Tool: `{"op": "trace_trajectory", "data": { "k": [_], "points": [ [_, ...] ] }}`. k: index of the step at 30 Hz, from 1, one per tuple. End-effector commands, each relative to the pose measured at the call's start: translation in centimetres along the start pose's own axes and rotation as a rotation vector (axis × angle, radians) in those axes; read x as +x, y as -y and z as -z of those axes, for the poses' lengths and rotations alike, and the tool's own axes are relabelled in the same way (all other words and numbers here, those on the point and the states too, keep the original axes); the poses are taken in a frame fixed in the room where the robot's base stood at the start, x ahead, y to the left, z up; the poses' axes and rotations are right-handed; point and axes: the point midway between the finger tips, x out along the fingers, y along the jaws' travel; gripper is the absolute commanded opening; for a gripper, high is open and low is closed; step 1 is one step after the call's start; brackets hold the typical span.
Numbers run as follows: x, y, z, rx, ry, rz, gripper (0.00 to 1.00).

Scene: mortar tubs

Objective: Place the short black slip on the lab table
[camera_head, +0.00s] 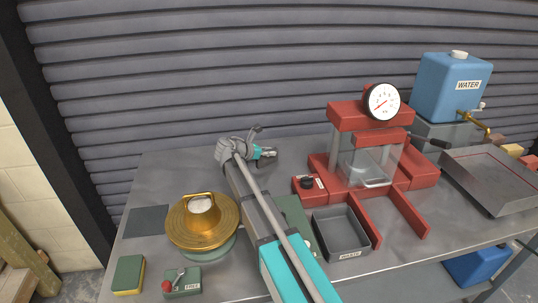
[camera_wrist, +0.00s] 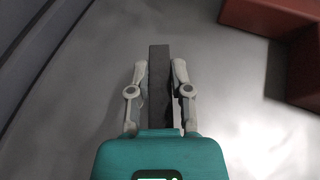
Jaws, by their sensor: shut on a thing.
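My gripper (camera_wrist: 160,70) is shut on the short black slip (camera_wrist: 159,60), a narrow dark bar that runs lengthwise between the two fingers and sticks out past their tips in the wrist view. In the head view my gripper (camera_head: 266,154) is over the back part of the lab table (camera_head: 185,165), left of the red press. The slip is not clearly seen there. The grey metal table top also shows below the slip in the wrist view (camera_wrist: 230,100). I cannot tell whether the slip touches it.
The red press (camera_head: 355,115) with a gauge stands to the right, and its corner shows in the wrist view (camera_wrist: 272,16). A waste tray (camera_head: 358,253), a brass disc (camera_head: 190,232) with a mould and a blue water tank (camera_head: 445,90) stand around. The back left table area is clear.

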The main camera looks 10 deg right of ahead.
Motion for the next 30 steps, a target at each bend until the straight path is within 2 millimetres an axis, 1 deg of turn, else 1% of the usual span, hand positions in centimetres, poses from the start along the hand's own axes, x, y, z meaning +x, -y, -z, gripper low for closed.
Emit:
{"op": "trace_trajectory", "data": {
  "k": [10, 11, 12, 16, 30],
  "points": [
    [0.11, 0.00, 0.23, 0.000, 0.001, 0.000, 0.00],
    [0.10, 0.00, 0.23, 0.000, 0.000, 0.000, 0.28],
    [0.07, 0.00, 0.16, 0.000, 0.000, 0.000, 0.36],
    [0.07, 0.00, 0.15, 0.000, 0.000, 0.000, 0.60],
    [-0.01, 0.00, -0.03, 0.000, 0.000, 0.000, 0.61]
  ]
}}
